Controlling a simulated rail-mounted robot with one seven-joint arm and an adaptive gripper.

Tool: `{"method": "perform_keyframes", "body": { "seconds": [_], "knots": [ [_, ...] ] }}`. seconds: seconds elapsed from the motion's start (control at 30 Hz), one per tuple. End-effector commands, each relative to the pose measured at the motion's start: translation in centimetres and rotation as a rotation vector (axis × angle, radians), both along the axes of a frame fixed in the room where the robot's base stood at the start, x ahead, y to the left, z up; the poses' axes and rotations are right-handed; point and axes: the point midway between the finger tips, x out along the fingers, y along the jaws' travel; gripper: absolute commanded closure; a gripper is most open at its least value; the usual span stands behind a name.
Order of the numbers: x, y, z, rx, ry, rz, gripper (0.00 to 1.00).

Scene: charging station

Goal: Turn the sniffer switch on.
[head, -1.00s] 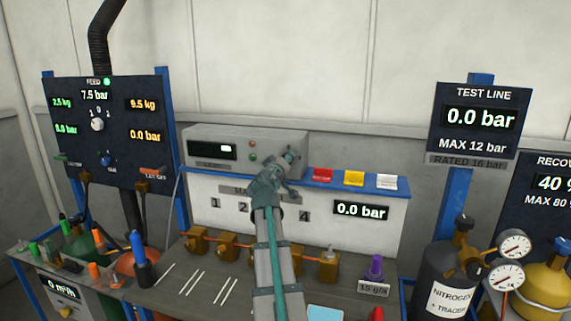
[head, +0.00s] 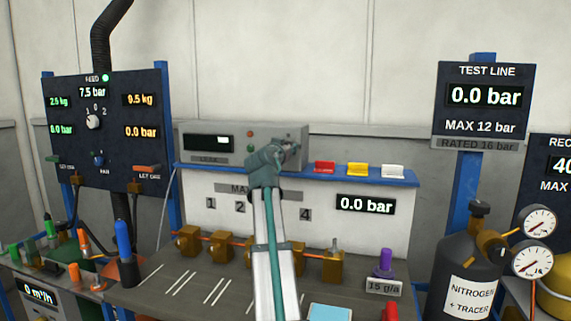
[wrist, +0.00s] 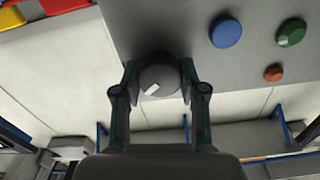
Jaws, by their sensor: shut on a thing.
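The grey box (head: 190,128) on the blue shelf has a dark display with a pale lit block and a label I cannot fully read. In the wrist view, a round grey knob (wrist: 162,72) with a white pointer mark sits on a grey panel (wrist: 190,20). The pointer slants toward the lower left of that picture. My gripper (wrist: 158,68) is shut on this knob, one finger on each side. In the head view, my gripper (head: 287,148) is at the right part of the box front and hides the knob there.
Red (head: 325,167), yellow (head: 355,169) and white (head: 392,171) blocks stand on the shelf right of my gripper. Blue (wrist: 226,31), green (wrist: 290,32) and orange (wrist: 273,73) round parts are on the panel beside the knob. Brass valves (head: 188,240) line the bench below.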

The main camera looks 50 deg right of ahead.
Motion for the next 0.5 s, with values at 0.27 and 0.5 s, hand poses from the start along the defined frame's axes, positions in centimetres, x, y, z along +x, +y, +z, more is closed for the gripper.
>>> {"method": "perform_keyframes", "body": {
  "seconds": [0.27, 0.5],
  "knots": [
    [0.01, -0.12, -0.48, 0.092, -0.244, 0.000, 0.93],
    [-0.05, -0.11, -0.34, 0.165, -0.432, 0.001, 0.93]
  ]
}}
